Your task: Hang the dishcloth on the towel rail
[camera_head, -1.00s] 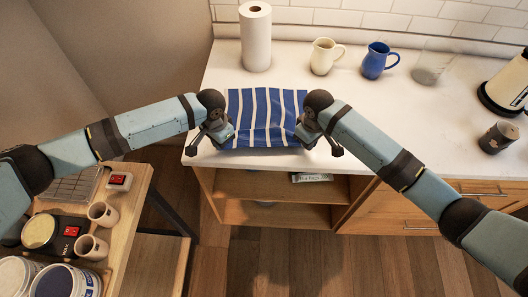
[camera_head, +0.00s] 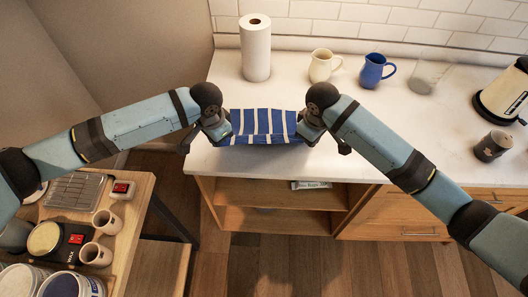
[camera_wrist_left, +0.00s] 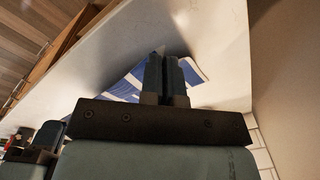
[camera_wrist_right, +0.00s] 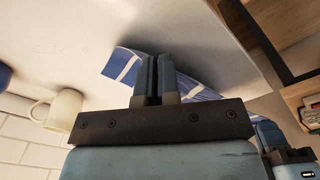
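The dishcloth (camera_head: 264,124), blue with white stripes, is stretched between my two grippers near the counter's front edge. Its near edge looks raised toward the head camera. My left gripper (camera_head: 227,134) is at its left near corner, fingers close together on the cloth. My right gripper (camera_head: 300,132) is at its right near corner in the same way. The cloth shows behind the fingers in the left wrist view (camera_wrist_left: 196,72) and the right wrist view (camera_wrist_right: 122,66). The exact pinch points are hidden. I cannot make out a towel rail.
A paper towel roll (camera_head: 256,48), a cream jug (camera_head: 322,66), a blue jug (camera_head: 374,72) and a glass (camera_head: 425,76) stand at the back of the white counter (camera_head: 400,130). Open shelves (camera_head: 280,190) lie below. A side table (camera_head: 135,205) with mugs and tubs is at left.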

